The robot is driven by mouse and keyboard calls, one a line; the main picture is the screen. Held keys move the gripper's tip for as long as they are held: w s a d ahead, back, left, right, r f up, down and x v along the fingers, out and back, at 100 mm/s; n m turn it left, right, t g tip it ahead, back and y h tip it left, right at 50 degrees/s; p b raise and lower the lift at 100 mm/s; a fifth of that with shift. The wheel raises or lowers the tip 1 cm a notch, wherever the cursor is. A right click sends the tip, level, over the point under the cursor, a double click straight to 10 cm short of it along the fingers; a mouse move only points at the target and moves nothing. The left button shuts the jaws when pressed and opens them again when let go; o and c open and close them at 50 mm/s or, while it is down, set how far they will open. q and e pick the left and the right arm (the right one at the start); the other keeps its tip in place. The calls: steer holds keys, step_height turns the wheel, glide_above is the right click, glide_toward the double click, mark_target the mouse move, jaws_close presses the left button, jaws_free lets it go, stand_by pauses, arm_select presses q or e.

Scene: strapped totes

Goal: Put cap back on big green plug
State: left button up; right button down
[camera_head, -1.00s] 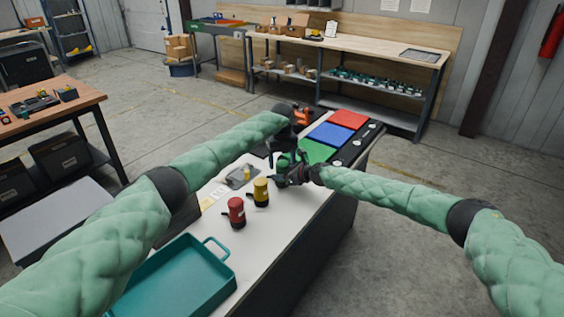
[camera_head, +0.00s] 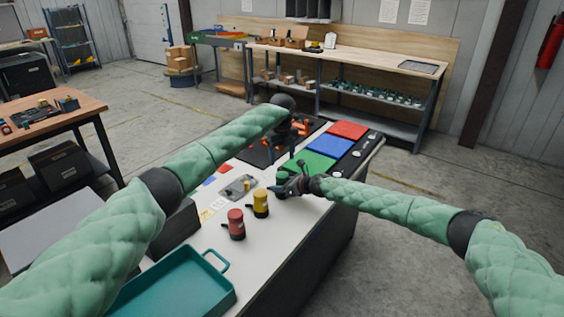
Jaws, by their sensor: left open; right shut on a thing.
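The big green plug (camera_head: 283,177) is on the white table (camera_head: 272,239), largely covered by my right gripper (camera_head: 284,187), which is shut on it. Its cap cannot be told apart at this size. My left gripper (camera_head: 291,152) is open above and behind the plug, apart from it, and its fingers look small and dark. A yellow plug (camera_head: 261,204) and a red plug (camera_head: 236,225) stand upright in front of the green one.
A grey plate (camera_head: 240,188) lies left of the plugs. A teal tray (camera_head: 221,289) is at the near end. Green, blue (camera_head: 329,136) and red (camera_head: 348,130) mats lie at the far end. Orange-and-black tools (camera_head: 300,128) lie behind my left gripper.

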mark_target(282, 174)
arm_select(q)
steer(key=shift+r, duration=0.15)
steer(key=shift+f, duration=4.05)
steer(key=c, duration=1)
steer(key=shift+m, duration=1.6)
steer(key=o, duration=1.1)
